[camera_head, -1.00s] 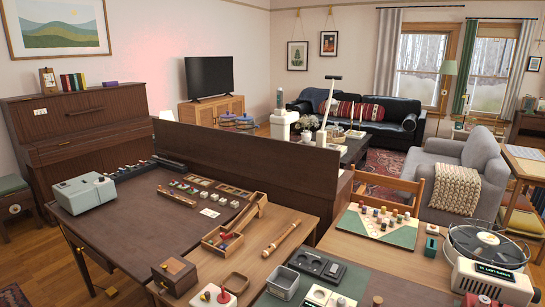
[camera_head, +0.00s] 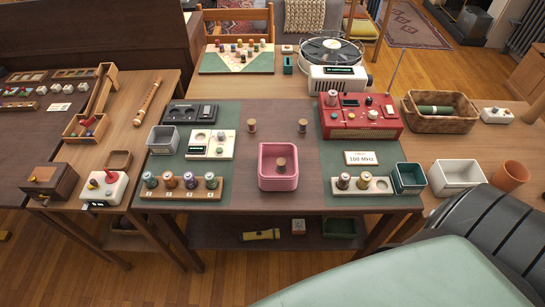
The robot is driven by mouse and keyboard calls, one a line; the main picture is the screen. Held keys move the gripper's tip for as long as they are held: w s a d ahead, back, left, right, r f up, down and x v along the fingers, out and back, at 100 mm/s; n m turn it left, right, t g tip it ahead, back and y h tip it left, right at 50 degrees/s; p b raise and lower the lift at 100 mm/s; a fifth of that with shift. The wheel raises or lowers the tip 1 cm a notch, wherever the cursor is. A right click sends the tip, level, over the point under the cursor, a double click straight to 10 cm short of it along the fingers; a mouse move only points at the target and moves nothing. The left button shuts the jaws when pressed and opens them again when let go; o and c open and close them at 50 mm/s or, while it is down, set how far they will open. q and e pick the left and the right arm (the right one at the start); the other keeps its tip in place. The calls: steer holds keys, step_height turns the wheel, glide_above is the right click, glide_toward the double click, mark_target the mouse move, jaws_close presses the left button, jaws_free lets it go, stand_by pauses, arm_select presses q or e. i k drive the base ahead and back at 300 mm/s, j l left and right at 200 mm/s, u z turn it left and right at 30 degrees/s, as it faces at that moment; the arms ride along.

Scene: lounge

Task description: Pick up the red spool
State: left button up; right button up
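A wooden rack (camera_head: 180,194) on the near left of the table holds several thread spools. The second from the left is a reddish spool (camera_head: 169,180), standing upright between a green spool (camera_head: 149,179) and a yellowish or purple one (camera_head: 190,181). Its exact shade is hard to tell at this size. On the right, a second rack (camera_head: 382,186) holds two spools, one pale (camera_head: 343,181) and one dark, possibly reddish (camera_head: 364,181). Neither gripper is in view.
A pink bin (camera_head: 278,184) with a wooden spool stands at the table's middle. A red radio (camera_head: 360,130), a grey bin (camera_head: 163,139) and a green bin (camera_head: 408,178) stand around it. A large pale green surface (camera_head: 410,280) and a black padded thing (camera_head: 500,220) fill the lower right.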

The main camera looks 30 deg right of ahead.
mark_target(251, 128)
steer(key=l+z, duration=0.3)
steer(key=l, duration=0.5)
steer(key=l+z, duration=0.3)
steer(key=l, duration=0.5)
steer(key=i+l+z, duration=0.1)
steer(key=l+z, duration=0.2)
steer(key=l, duration=0.45)
